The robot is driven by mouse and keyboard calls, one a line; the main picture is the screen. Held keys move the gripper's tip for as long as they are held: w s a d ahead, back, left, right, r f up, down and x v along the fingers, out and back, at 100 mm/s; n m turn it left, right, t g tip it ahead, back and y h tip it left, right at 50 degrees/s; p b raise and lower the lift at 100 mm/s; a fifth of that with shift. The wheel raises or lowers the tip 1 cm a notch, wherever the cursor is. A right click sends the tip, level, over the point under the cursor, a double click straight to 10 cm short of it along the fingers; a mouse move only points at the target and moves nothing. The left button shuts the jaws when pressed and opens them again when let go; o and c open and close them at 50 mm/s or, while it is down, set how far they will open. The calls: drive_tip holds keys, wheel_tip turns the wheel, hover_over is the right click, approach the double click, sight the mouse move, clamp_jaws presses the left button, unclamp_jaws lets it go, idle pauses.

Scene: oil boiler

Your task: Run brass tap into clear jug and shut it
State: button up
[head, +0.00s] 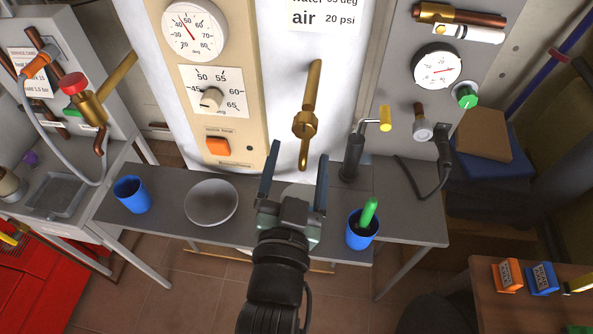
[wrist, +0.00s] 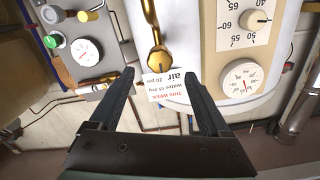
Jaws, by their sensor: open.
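The brass tap (head: 305,122) sticks out of the white boiler front, with a long upright lever above and a downturned spout below. It also shows in the upside-down wrist view (wrist: 158,58), just beyond the fingers. My gripper (head: 300,154) is open and empty in front of and below the tap, its fingers apart on either side of the spout's line. In the wrist view the gripper (wrist: 164,74) has nothing between its fingers. I cannot make out the clear jug for certain; a pale round shape on the bench is mostly hidden behind my gripper.
The grey bench (head: 410,218) below holds a blue cup (head: 132,194), a grey plate (head: 211,203), a blue cup with a green handle in it (head: 361,233) and a black yellow-handled tool (head: 352,158). An orange switch (head: 218,146) is left of the tap.

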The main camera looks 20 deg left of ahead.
drive_tip(key=shift+v, duration=0.9)
drive_tip(key=w+d+r+t+h+p, duration=0.1)
drive_tip(key=w+d+r+t, duration=0.15)
drive_tip(key=r, duration=0.95)
drive_tip(key=w+d+r+t+h+p, duration=0.1)
drive_tip(key=w+d+r+t+p, duration=0.2)
drive_tip(key=r, duration=0.9)
drive_tip(key=s+d+r+t+h, duration=0.1)
drive_tip(key=s+d+r+t, duration=0.1)
drive_tip(key=r, duration=0.9)
drive_tip(key=s+d+r+t+h+p, duration=0.1)
drive_tip(key=s+d+r, duration=0.4)
drive_tip(key=r, duration=0.7)
drive_tip(key=shift+s+d+t+h, duration=0.35)
drive_tip(key=shift+t+h, duration=0.15)
drive_tip(key=shift+t, duration=0.25)
drive_tip(key=shift+w, duration=0.1)
